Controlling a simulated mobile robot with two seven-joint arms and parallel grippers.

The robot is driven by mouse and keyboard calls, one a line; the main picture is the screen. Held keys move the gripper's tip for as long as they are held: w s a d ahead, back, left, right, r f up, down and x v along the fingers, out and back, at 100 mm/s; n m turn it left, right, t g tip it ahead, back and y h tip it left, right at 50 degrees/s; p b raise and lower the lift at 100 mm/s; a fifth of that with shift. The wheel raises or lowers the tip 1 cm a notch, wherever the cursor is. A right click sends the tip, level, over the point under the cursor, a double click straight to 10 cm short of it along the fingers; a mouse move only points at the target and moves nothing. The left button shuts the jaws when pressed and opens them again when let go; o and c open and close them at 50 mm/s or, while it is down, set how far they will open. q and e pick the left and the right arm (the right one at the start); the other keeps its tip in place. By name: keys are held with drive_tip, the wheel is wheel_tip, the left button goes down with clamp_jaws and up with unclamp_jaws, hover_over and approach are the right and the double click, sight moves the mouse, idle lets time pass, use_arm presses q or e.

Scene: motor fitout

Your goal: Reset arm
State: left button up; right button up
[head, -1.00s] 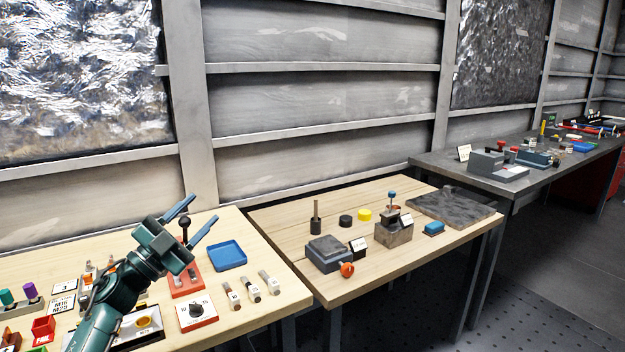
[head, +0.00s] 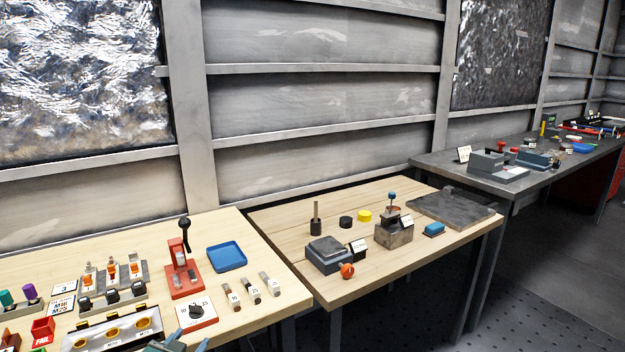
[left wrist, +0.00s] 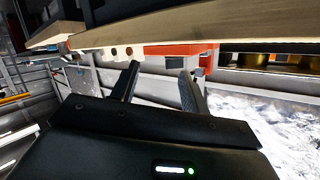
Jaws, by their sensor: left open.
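My left gripper (head: 178,343) shows only as fingertips at the bottom edge of the head view, in front of the left wooden table (head: 262,312). In the left wrist view the two fingers of my left gripper (left wrist: 158,88) stand apart with nothing between them. The table's edge (left wrist: 150,30) runs across the top of that view, beyond the fingers. The rest of my left arm is hidden below the head view. My right gripper is not in view.
The left table holds a red lever press (head: 183,275), a blue tray (head: 227,258), a dial box (head: 197,312), a red bin (head: 43,330) and a panel with gold rings (head: 112,333). A second wooden table (head: 345,290) and a grey bench (head: 435,163) stand to the right.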

use_arm(q)
drive_tip(key=s+d+f+g+h, duration=0.1)
drive_tip(key=s+d+f, duration=0.2)
drive_tip(key=s, duration=0.6)
drive_tip(key=s+d+f+g, duration=0.1)
drive_tip(key=s+d+f, duration=0.2)
drive_tip(key=s, duration=0.6)
drive_tip(key=s+d+f+g+h, duration=0.1)
drive_tip(key=s+d+f+g, duration=0.1)
drive_tip(key=s+d, duration=0.3)
drive_tip(key=s+f, duration=0.1)
drive_tip(key=s, duration=0.3)
drive_tip(key=shift+s+d+f+n+h, duration=0.15)
drive_tip(key=shift+d+f+n+h, duration=0.15)
drive_tip(key=shift+d+f+n, duration=0.1)
drive_tip(key=shift+a, duration=0.1)
drive_tip(key=shift+c, duration=0.3)
